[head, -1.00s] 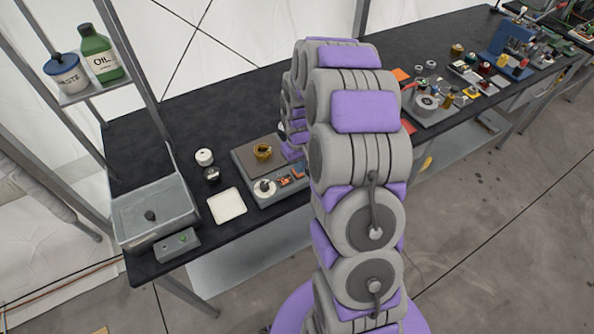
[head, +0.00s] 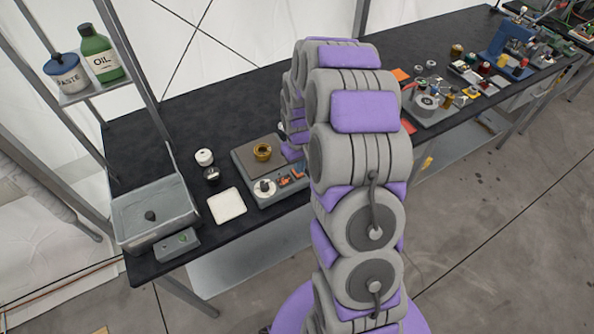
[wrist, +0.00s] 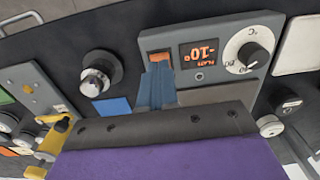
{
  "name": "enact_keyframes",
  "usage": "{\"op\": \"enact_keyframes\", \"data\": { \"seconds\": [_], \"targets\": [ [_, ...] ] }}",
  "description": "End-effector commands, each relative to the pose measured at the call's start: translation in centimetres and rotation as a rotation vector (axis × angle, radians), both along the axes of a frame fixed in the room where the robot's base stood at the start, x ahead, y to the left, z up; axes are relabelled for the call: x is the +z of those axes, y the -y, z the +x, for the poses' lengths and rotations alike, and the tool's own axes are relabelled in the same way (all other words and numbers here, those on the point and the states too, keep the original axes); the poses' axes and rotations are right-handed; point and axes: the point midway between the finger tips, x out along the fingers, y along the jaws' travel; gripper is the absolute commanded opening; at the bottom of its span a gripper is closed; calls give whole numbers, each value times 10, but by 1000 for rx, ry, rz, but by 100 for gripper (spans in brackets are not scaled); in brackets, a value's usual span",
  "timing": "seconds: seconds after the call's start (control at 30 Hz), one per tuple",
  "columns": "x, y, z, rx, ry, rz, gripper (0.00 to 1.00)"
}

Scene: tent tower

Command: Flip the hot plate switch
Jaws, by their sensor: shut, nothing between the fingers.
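The hot plate (head: 243,153) stands on the black bench in the head view, with a brass-coloured piece (head: 262,151) on its top. In the wrist view its grey front panel (wrist: 222,87) shows an orange switch (wrist: 158,58), an orange-lit display reading about -10° and a dial (wrist: 249,59). My gripper (wrist: 158,78) is shut and empty, its blue fingertips right at the near edge of the switch. I cannot tell whether they touch it. The fingertips partly cover the switch. In the head view my arm hides the gripper.
A white pad (head: 227,205) and two small jars (head: 204,157) lie left of the hot plate. A grey basin (head: 150,215) stands at the bench's left end. In the wrist view a dark round knob-like part (wrist: 99,75) stands left of my fingertips. Several tools lie farther right.

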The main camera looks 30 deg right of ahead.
Motion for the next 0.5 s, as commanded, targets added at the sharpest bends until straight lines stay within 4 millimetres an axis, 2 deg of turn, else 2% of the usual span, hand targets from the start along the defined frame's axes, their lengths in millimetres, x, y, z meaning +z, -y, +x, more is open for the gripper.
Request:
{"op": "enact_keyframes", "data": {
  "seconds": [0.5],
  "targets": [
    [-5,0,0,0,0,0,0]
  ]
}}
